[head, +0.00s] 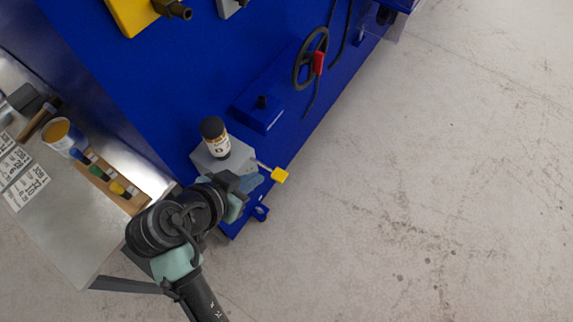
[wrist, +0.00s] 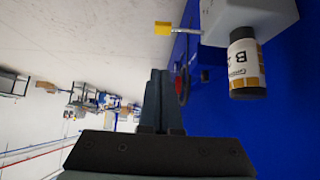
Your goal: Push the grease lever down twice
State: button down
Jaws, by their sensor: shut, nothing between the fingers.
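The grease lever is a thin metal rod with a yellow end (head: 279,175) that sticks out to the right from a grey box (head: 205,166). A dark bottle with a white and yellow label (head: 216,140) stands on that box. In the wrist view the yellow lever end (wrist: 162,28) is at the top, with the box (wrist: 270,14) and bottle (wrist: 246,65) to its right. My gripper (head: 256,183) is next to the box, near the lever and apart from its yellow end in the picture. In the wrist view my gripper (wrist: 159,76) has its fingers together and empty.
The blue machine (head: 150,85) fills the upper left, with a black cable and red part (head: 319,62) on it. The floor (head: 440,190) at right is clear.

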jog(key=shift+s+a, duration=0.1)
jog(key=shift+a, duration=0.05)
jog(key=p, duration=0.2)
send_over(282, 171)
jog(key=s+a, duration=0.2)
notch_tip(282, 171, down, 7)
jog(key=shift+s+d+f, duration=0.1)
jog(key=shift+s+f, duration=0.05)
jog(key=shift+f, duration=0.45)
jog(key=shift+s+f, duration=0.1)
jog(key=shift+f, duration=1.3)
